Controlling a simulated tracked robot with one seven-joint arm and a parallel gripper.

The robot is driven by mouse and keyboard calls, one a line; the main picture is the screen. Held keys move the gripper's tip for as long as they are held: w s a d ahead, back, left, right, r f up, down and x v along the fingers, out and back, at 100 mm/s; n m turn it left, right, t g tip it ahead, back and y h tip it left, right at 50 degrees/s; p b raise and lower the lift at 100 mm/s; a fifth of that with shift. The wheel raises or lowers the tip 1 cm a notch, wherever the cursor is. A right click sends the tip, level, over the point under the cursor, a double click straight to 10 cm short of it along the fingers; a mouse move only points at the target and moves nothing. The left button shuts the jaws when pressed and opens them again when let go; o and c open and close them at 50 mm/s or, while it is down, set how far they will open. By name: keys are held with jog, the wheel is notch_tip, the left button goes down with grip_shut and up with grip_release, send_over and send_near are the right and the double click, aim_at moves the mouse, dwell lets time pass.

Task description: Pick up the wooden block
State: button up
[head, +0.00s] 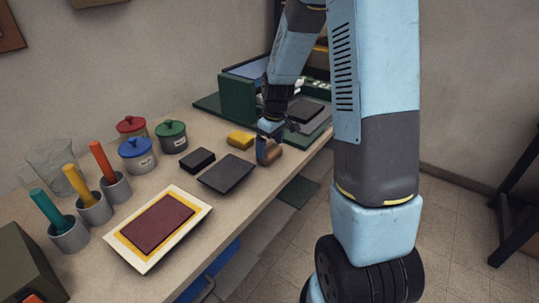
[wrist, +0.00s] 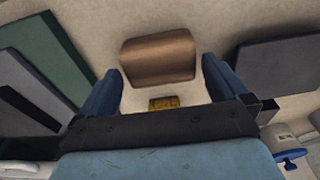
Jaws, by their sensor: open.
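The wooden block (wrist: 158,57) is brown with a rounded, shiny top. In the wrist view it lies on the tabletop at upper centre, between and slightly beyond the tips of my gripper's two blue fingers (wrist: 160,76). Pale tabletop shows on both sides of the block, so the fingers appear apart from it. My gripper is open and empty. In the head view, my gripper (head: 266,143) points down near the table's front edge, and the block (head: 272,155) is partly hidden behind a finger.
A yellow block (head: 241,139) and dark slabs (head: 227,173) lie close by on the table. Lidded jars (head: 171,136) and cups with coloured sticks (head: 115,187) stand further left. A green upright panel (head: 237,101) stands behind my gripper. A framed tray (head: 158,226) lies in front.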

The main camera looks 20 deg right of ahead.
aim_at(270, 148)
jog(key=shift+w+f, duration=0.15)
jog(key=shift+f, duration=1.35)
jog(key=shift+c, duration=0.5)
jog(key=c, duration=0.6)
jog(key=shift+c, duration=0.2)
jog(key=shift+r, duration=0.5)
notch_tip(270, 148, up, 3)
jog(key=shift+f, duration=0.2)
jog(key=s+r, duration=0.9)
jog(key=s, duration=0.5)
jog(key=shift+r, duration=0.2)
